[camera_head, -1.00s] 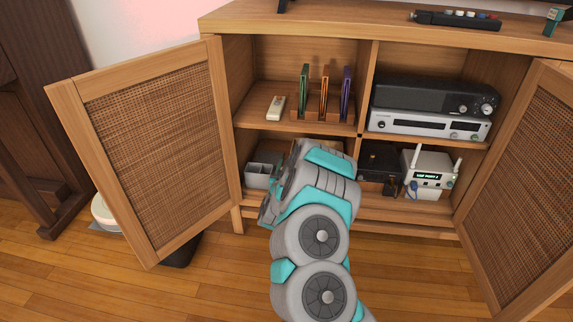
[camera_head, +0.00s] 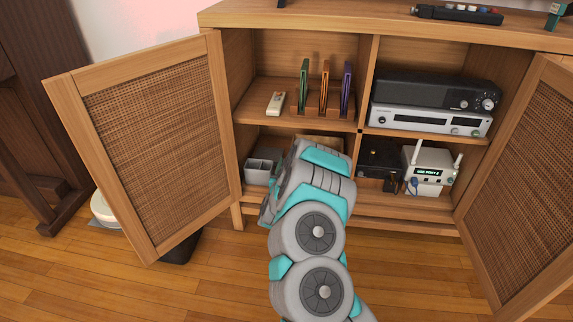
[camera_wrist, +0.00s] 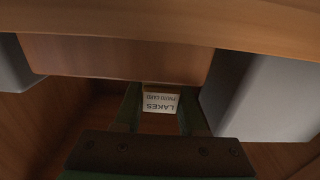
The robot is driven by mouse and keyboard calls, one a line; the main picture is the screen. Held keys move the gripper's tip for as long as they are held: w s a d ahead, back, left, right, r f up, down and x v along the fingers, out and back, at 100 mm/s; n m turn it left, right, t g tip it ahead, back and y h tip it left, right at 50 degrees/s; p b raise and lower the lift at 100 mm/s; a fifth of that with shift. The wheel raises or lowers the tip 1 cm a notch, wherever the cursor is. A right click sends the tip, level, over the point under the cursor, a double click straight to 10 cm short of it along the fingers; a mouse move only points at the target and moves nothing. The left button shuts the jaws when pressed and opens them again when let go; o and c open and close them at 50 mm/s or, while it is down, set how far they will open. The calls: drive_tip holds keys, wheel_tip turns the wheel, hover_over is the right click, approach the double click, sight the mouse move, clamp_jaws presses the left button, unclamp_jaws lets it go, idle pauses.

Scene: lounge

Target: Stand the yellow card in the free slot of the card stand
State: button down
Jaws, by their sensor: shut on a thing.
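The card stand (camera_head: 313,112) is wooden and sits on the upper left shelf of the open cabinet. A green card (camera_head: 304,86), an orange card (camera_head: 324,86) and a purple card (camera_head: 346,88) stand in it; I cannot make out its free slot. My gripper (camera_wrist: 160,98) is inside the cabinet's lower left part, hidden behind my arm in the head view. In the wrist view its dark fingers are shut on the yellow card (camera_wrist: 160,103). Only a small end shows, with a pale label reading LAKES upside down; its yellow colour barely shows.
A pale remote (camera_head: 275,103) lies left of the stand. A wooden block (camera_wrist: 115,58) and grey block-like surfaces (camera_wrist: 265,98) crowd my gripper. A grey divided bin (camera_head: 262,170) stands lower left. The left door (camera_head: 160,155) and right door (camera_head: 525,180) stand open.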

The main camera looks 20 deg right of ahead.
drive_tip(key=shift+f, duration=0.15)
drive_tip(key=shift+c, duration=2)
unclamp_jaws()
drive_tip(key=shift+p+v, duration=0.75)
drive_tip(key=shift+v, duration=2.25)
